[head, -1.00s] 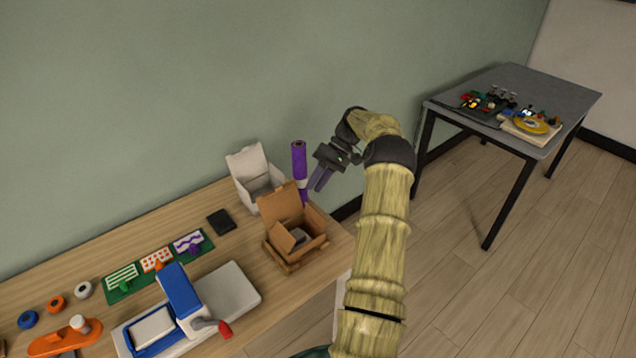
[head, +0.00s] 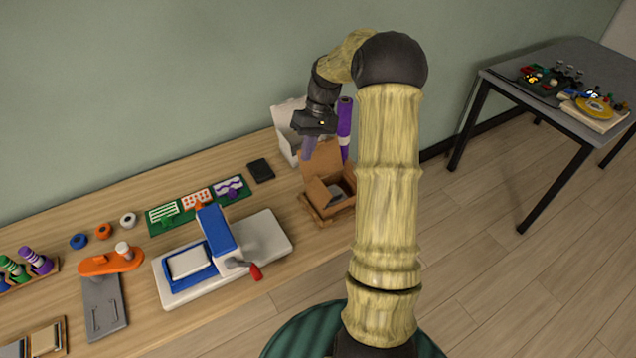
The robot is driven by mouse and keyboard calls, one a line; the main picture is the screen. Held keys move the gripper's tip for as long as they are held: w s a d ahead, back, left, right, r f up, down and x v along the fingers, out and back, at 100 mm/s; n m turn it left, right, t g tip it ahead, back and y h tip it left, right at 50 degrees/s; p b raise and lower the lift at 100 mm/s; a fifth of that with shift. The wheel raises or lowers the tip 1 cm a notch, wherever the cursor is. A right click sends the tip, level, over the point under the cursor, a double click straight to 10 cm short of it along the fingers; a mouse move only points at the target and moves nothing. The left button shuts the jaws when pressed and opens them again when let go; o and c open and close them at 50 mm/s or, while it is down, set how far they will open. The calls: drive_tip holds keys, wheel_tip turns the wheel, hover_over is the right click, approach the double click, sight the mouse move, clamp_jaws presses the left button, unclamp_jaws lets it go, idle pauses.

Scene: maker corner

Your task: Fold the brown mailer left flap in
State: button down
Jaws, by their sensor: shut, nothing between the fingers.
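The brown mailer (head: 343,207) stands open near the right end of the wooden bench. Its back lid (head: 322,160) stands up, and its left flap (head: 318,194) rises at a slant along the left side. A small grey item (head: 337,191) shows inside. The far inside of the mailer is partly hidden. My gripper (head: 308,152) is shut and empty, its purple fingers pointing down. In the picture it is just above and left of the raised lid, overlapping the white box. I cannot tell whether it touches either one.
A white open box (head: 285,136) and a purple roll (head: 345,128) stand behind the mailer. A blue and white press (head: 220,258) with a red-tipped handle is to its left. A black square (head: 261,170) lies nearby. A grey table (head: 510,92) stands apart at right.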

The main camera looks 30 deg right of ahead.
sight(323, 186)
drive_tip(key=s+a+t+h, duration=0.3)
drive_tip(key=s+a+h, duration=0.1)
drive_tip(key=s+a, duration=1)
drive_tip(key=w+d+f+m+g+h, duration=0.1)
drive_tip(key=w+d+f+g+h, duration=0.1)
drive_tip(key=w+d+f+h, duration=0.35)
drive_tip(key=w+r+h+p, duration=0.1)
drive_tip(key=w+r+h, duration=0.1)
drive_tip(key=w+h, duration=0.2)
drive_tip(key=w, duration=0.2)
drive_tip(key=shift+w+n+t, duration=0.4)
drive_tip(key=shift+d, duration=0.2)
drive_tip(key=p+x, duration=0.2)
drive_tip(key=x, duration=1.2)
drive_tip(key=shift+a+p, duration=0.1)
drive_tip(key=shift+p, duration=0.25)
